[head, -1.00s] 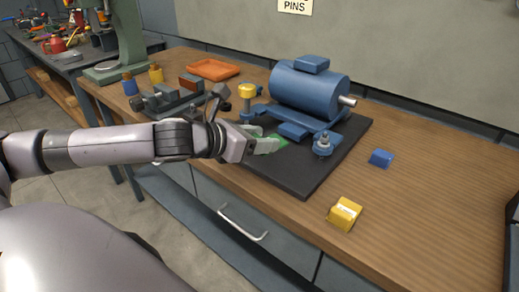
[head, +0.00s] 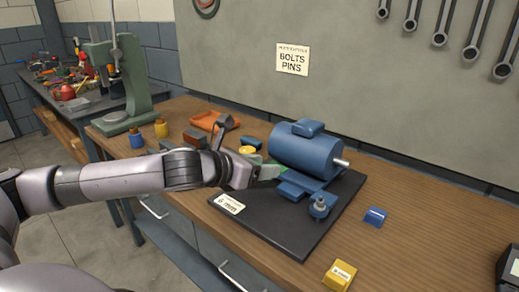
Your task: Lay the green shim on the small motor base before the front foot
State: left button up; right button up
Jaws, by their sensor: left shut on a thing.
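The blue motor (head: 303,152) stands on a black base plate (head: 285,228) on the wooden bench. A blue foot with a bolt and nut (head: 319,205) sits at the motor's near right corner. My left gripper (head: 256,177) is at the motor's left side, shut on the green shim (head: 270,172). The shim's visible part sticks out toward the motor, and the fingers hide the rest. I cannot tell how high the shim is above the plate. My right gripper is not in view.
A white label (head: 229,203) lies at the plate's left corner. A yellow-topped part (head: 247,150) stands behind my gripper. A blue block (head: 375,217) and a yellow block (head: 339,274) lie to the right. An orange tray (head: 212,121) is behind. The bench's right side is mostly clear.

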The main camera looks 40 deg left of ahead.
pick_arm(q)
jog(key=p, duration=0.1)
send_over(260, 224)
notch_tip(260, 224, down, 6)
jog(key=shift+f+y, duration=0.4)
jog(key=shift+f, duration=0.4)
notch_tip(260, 224, down, 3)
jog(key=shift+r+b, duration=0.2)
jog(key=shift+b, duration=0.85)
notch_tip(260, 224, down, 3)
jog(key=b, duration=0.4)
jog(key=shift+f+b, duration=0.2)
jog(key=shift+b, duration=0.1)
jog(key=shift+p, duration=0.45)
jog(key=shift+f, duration=0.45)
jog(key=o, duration=1.2)
